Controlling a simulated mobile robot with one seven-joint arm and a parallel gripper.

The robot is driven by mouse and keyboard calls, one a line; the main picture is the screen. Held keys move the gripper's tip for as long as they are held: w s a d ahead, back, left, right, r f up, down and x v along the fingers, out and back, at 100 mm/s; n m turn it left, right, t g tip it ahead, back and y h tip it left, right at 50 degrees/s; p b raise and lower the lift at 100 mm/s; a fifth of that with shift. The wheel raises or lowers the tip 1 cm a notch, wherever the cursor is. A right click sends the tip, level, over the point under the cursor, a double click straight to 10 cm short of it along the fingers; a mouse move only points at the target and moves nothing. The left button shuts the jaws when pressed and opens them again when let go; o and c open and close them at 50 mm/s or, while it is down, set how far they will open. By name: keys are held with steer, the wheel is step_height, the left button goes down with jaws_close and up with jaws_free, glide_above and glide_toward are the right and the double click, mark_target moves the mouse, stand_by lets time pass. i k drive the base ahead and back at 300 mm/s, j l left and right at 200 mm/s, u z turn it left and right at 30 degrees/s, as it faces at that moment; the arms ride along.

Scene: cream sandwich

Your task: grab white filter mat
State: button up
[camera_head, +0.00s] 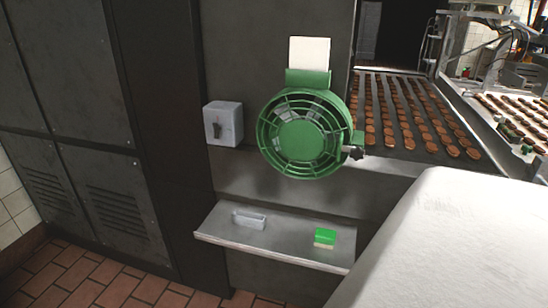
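A white flat rectangular piece (309,53), which looks like the filter mat, stands upright at the top of the round green fan housing (303,135). Its lower edge is hidden behind or inside the green holder (308,78) on top of the housing. The fan is mounted on the dark metal wall of the machine, with a grille over its front. My gripper is not in view.
A grey switch box (223,123) is left of the fan. Below is a metal shelf (285,246) with a grey handled item (249,219) and a green-and-cream block (325,238). A conveyor (400,158) carries brown biscuits at right. A large white surface fills the lower right.

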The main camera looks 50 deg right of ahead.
mark_target(307, 54)
steer(key=z, duration=1.6)
steer(key=i+j, duration=0.1)
steer(key=j, duration=0.75)
steer(key=i+z, duration=0.05)
